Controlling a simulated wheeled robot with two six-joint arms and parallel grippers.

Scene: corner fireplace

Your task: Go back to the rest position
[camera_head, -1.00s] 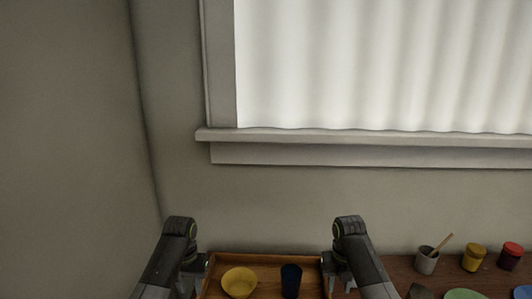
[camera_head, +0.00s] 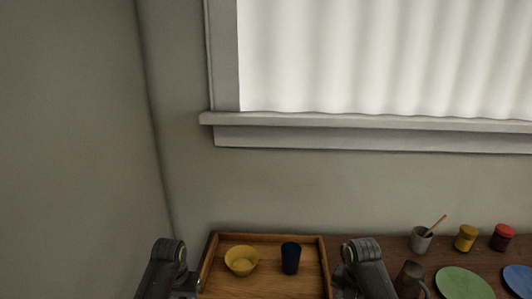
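My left arm comes in at the bottom left, and its gripper (camera_head: 187,284) is beside the left wall of the wooden tray (camera_head: 270,238). My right gripper (camera_head: 343,281) is beside the tray's right wall. The fingers of both are dark and partly hidden by the arms and the bottom edge, so I cannot tell whether they touch the tray or how far they are open. In the tray stand a yellow bowl (camera_head: 241,261) and a dark blue cup (camera_head: 291,258), apart from each other.
Right of the tray on the dark wooden table are a brown jug (camera_head: 410,279), a green plate (camera_head: 464,284), a blue plate (camera_head: 520,277), a grey cup (camera_head: 420,240) with a stick, a yellow jar (camera_head: 466,238) and a red-lidded jar (camera_head: 502,237). A wall and windowsill (camera_head: 370,122) stand behind.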

